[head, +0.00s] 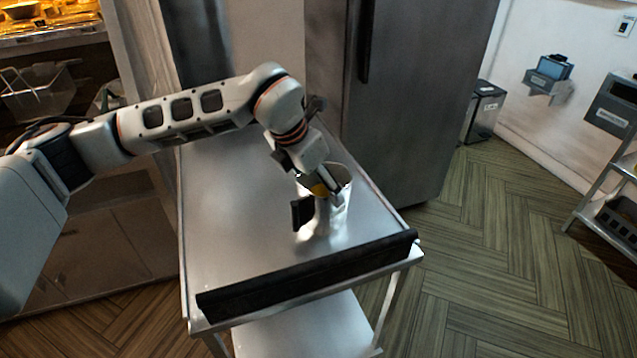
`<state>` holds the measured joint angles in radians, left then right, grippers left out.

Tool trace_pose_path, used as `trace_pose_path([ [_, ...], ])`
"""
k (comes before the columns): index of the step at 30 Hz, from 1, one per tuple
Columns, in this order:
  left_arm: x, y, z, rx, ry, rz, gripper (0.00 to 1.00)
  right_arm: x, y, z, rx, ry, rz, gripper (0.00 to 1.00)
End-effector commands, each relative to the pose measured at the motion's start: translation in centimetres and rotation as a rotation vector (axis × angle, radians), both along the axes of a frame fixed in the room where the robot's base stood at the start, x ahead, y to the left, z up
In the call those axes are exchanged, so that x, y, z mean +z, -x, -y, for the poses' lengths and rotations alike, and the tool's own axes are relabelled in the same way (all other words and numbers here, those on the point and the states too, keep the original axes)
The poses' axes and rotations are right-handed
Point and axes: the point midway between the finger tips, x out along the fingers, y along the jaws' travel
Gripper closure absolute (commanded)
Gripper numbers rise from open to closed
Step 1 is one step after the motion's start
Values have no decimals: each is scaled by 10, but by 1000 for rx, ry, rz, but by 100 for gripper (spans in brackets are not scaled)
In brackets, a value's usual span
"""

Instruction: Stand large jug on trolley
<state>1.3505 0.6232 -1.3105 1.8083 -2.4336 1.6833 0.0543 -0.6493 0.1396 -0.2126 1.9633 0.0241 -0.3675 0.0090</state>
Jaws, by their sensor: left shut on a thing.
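The large jug (338,213) is a shiny metal vessel with a dark handle (301,212) on its left side. It appears upright over the right front part of the trolley's top shelf (220,225); I cannot tell whether its base touches the shelf. My left gripper (328,192) reaches down from above and is shut on the jug at its rim. The gripper and wrist hide part of the jug's opening. My right gripper is not in view.
The trolley has a black push bar (310,277) along its front edge and a lower shelf (300,330). The rest of its top is clear. A steel fridge (415,100) stands behind it, a bin (484,112) farther right and a rack (612,110) at the right edge.

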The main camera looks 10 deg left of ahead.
Motion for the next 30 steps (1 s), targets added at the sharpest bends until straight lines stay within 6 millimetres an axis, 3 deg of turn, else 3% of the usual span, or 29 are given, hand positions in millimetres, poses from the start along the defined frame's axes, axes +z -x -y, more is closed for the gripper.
trace_pose_path([
  [7, 0, -1, 0, -1, 2, 5, 86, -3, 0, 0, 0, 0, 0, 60],
  [8, -2, 0, 0, 0, 0, 0, 26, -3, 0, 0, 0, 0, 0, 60],
  [9, -1, 0, 0, 0, 0, 0, 15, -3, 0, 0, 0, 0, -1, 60],
  [22, 2, 0, 0, 0, 0, 0, 14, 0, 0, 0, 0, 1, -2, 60],
  [30, 42, 13, -10, 2, 0, 6, 14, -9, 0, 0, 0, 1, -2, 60],
])
